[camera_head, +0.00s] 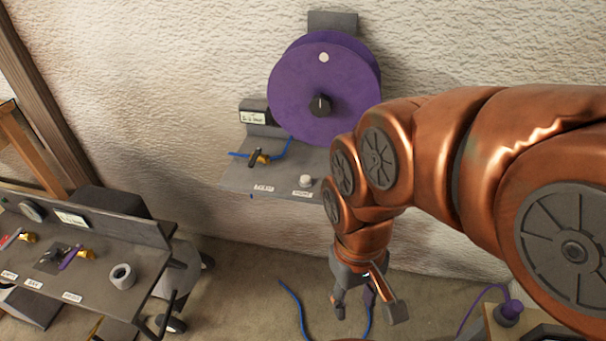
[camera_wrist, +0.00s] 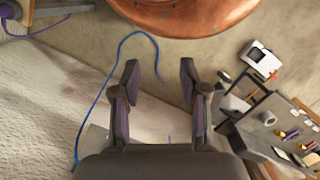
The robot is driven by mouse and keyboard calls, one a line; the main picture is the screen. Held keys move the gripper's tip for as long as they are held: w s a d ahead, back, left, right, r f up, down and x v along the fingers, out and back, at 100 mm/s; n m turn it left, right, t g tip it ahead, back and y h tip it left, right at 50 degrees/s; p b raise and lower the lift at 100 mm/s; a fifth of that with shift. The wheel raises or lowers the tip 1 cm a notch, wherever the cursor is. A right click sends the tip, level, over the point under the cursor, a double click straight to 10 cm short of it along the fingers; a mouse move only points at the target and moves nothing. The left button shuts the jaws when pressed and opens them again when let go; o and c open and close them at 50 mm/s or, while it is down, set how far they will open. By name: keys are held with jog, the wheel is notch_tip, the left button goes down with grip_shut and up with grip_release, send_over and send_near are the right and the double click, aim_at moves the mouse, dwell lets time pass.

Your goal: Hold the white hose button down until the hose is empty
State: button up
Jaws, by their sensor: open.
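The white hose button (camera_head: 305,181) sits on the right part of a grey shelf (camera_head: 233,179) on the wall, near a small label. A blue hose (camera_head: 293,300) hangs below the shelf; in the wrist view the blue hose (camera_wrist: 104,88) curves across the floor area. A short blue piece and a brass fitting (camera_head: 262,159) lie on the shelf. My gripper (camera_head: 355,300) is in front of and below the shelf, to the right of the button and apart from it. In the wrist view my gripper (camera_wrist: 160,75) has its fingers spread with nothing between them.
A purple reel (camera_head: 300,95) with a black knob is mounted above the shelf. A grey cart (camera_head: 140,235) with fittings and a white ring (camera_head: 122,276) stands at the left. A purple-topped item (camera_head: 509,310) is at the lower right. Floor between cart and gripper is open.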

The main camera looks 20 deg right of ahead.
grip_shut()
dwell(1.4)
